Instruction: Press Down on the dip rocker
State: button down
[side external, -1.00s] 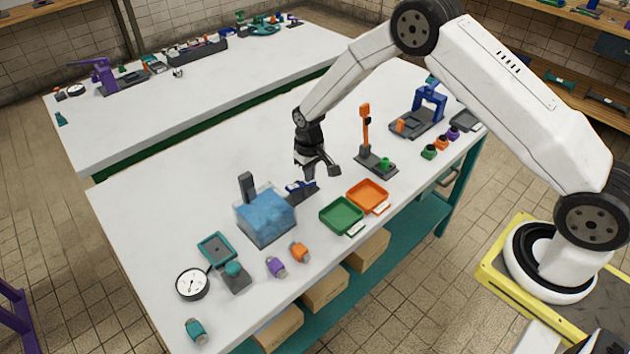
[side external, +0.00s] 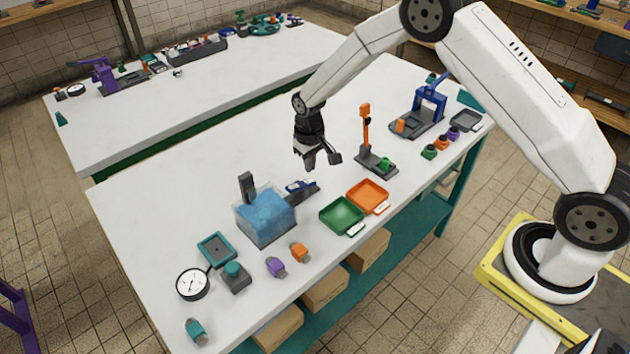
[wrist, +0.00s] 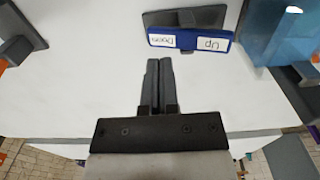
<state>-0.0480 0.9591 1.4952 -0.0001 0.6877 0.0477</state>
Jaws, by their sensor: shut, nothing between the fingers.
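The dip rocker is a blue bar (wrist: 190,40) on a dark grey base (wrist: 185,18), with two white labels. Seen upside down in the wrist view, "Down" (wrist: 166,40) is on the left and "Up" (wrist: 212,44) on the right. In the side view the rocker (side external: 300,185) sits just right of the blue liquid tank (side external: 265,217). My gripper (wrist: 159,62) is shut and empty. In the wrist view its fingertips show just below the Down end. In the side view my gripper (side external: 309,167) hangs above the rocker, apart from it. Which end is tilted down is hard to tell.
A green tray (side external: 342,215) and an orange tray (side external: 367,196) lie right of the rocker. An orange post on a grey base (side external: 376,163) stands behind them. A gauge (side external: 193,284) and small coloured parts are at the front left. The white bench left of my gripper is clear.

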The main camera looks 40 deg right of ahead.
aim_at(312, 182)
jog(key=shift+r, duration=2.45)
jog(key=s+d+r+t, duration=0.1)
jog(key=s+r, duration=0.3)
jog(key=s, duration=0.7)
jog(key=s+d+r+t, duration=0.1)
jog(key=s+r, duration=0.4)
jog(key=s, duration=0.7)
jog(key=shift+s+d+t, duration=0.2)
jog(key=shift+d+t, duration=0.05)
jog(key=shift+t, duration=0.05)
